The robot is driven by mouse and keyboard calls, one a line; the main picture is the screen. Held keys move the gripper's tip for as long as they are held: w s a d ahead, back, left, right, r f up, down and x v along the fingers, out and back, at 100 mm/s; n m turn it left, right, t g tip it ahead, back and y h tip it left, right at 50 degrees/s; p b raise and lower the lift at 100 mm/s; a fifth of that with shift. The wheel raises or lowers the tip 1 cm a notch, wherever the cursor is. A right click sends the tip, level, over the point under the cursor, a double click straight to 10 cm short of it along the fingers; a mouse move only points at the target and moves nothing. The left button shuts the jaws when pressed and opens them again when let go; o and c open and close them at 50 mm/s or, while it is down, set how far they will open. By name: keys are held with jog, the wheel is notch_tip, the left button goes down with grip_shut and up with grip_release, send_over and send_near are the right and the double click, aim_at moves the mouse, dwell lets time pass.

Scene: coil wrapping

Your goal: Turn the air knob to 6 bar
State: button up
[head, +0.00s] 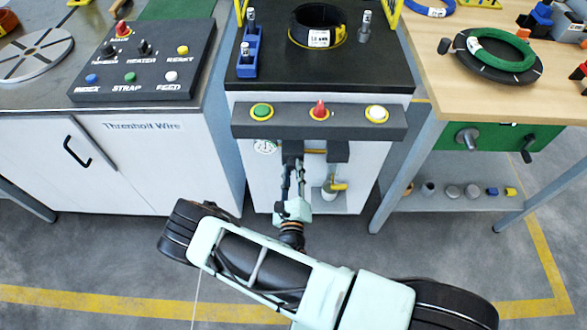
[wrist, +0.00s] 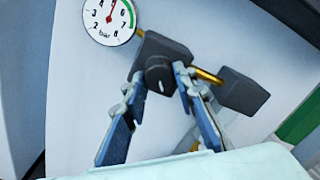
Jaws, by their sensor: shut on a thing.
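The air knob (wrist: 158,76) is dark and round with a small white mark, at the front of a black regulator block (wrist: 168,46) in the wrist view. My gripper (wrist: 159,82) is shut on it, one finger on each side. The white pressure gauge (wrist: 109,19), marked bar with a green arc at its right, is beside it. Its red needle points up and slightly right; I cannot read the exact value. In the head view the gauge (head: 264,147) sits under the button bar, and my gripper (head: 293,172) reaches the block, where the knob is hidden.
A brass pipe (wrist: 207,76) runs from the regulator to another black block (wrist: 241,92). A bar with green, red and white buttons (head: 319,112) overhangs the regulator. A white cabinet (head: 130,165) stands left and a wooden table (head: 480,75) right.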

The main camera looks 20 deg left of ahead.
jog(key=m+p, duration=0.1)
jog(key=m, duration=0.3)
jog(key=shift+w+r+m, duration=0.1)
jog(key=shift+r+m, duration=0.05)
jog(key=shift+m, duration=0.15)
jog(key=shift+a+m+p, duration=0.15)
jog(key=shift+m+p, duration=0.15)
jog(key=shift+m, duration=1.3)
jog(key=o, duration=1.2)
jog(key=shift+c, duration=0.2)
notch_tip(320, 180, up, 10)
jog(key=shift+f, duration=0.1)
